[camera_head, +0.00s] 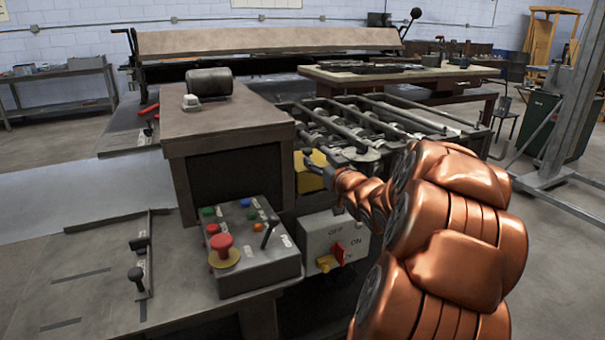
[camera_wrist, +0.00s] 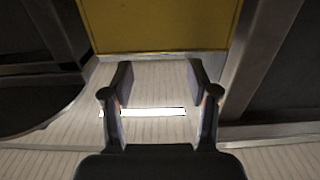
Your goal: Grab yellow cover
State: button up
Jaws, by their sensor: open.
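The yellow cover (camera_head: 311,170) shows as a small yellow panel right of the brown machine housing in the head view, partly hidden by my gripper and arm. In the wrist view the yellow cover (camera_wrist: 155,25) fills the top middle as a flat panel with a pale lower edge. My gripper (camera_wrist: 160,80) is open, its two fingers pointing toward the cover's lower edge. Nothing is between the fingers but a striped light surface behind. In the head view my gripper (camera_head: 318,168) is beside the cover; whether it touches cannot be told.
A control box (camera_head: 250,250) with a red button stands in front of the brown housing (camera_head: 225,115). A grey ON/OFF switch box (camera_head: 335,245) is below my arm. Metal rollers and bars (camera_head: 370,125) lie behind my gripper. Open floor (camera_head: 555,260) is at right.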

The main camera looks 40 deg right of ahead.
aim_at(310, 152)
jog(key=shift+x, duration=1.45)
jog(key=x, duration=0.4)
jog(key=shift+a+r+p, duration=0.1)
jog(key=shift+r+p, duration=0.1)
jog(key=shift+p, duration=0.15)
jog(key=shift+w+f, duration=0.1)
jog(key=shift+w, duration=0.35)
grip_shut()
